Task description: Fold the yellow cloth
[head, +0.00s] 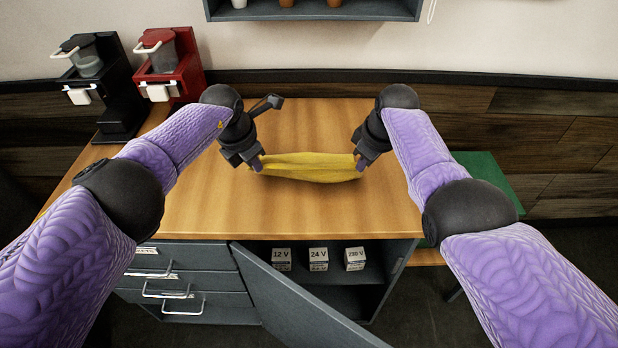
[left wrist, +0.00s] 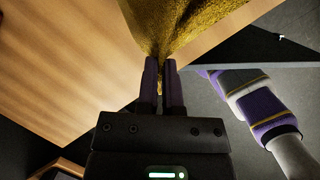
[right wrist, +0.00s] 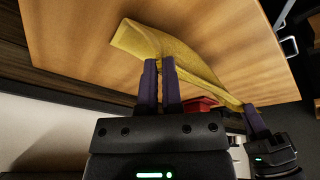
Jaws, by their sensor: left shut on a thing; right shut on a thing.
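The yellow cloth (head: 308,168) is stretched between my two grippers over the wooden tabletop, its lower edge sagging a little. My left gripper (head: 257,163) is shut on the cloth's left end. My right gripper (head: 359,163) is shut on its right end. In the left wrist view the cloth (left wrist: 180,25) is pinched between the dark fingers (left wrist: 163,70). In the right wrist view the cloth (right wrist: 185,55) runs from the fingers (right wrist: 160,70) toward my other gripper, with a flap sticking out. I cannot tell whether the cloth's lower edge touches the table.
The wooden table (head: 200,200) is clear around the cloth. A black coffee brewer (head: 110,95) and a red brewer (head: 180,75) stand at the back left. Below, a cabinet door (head: 300,300) hangs open before several boxes, including a 24 V box (head: 318,259). A green surface (head: 485,175) is at right.

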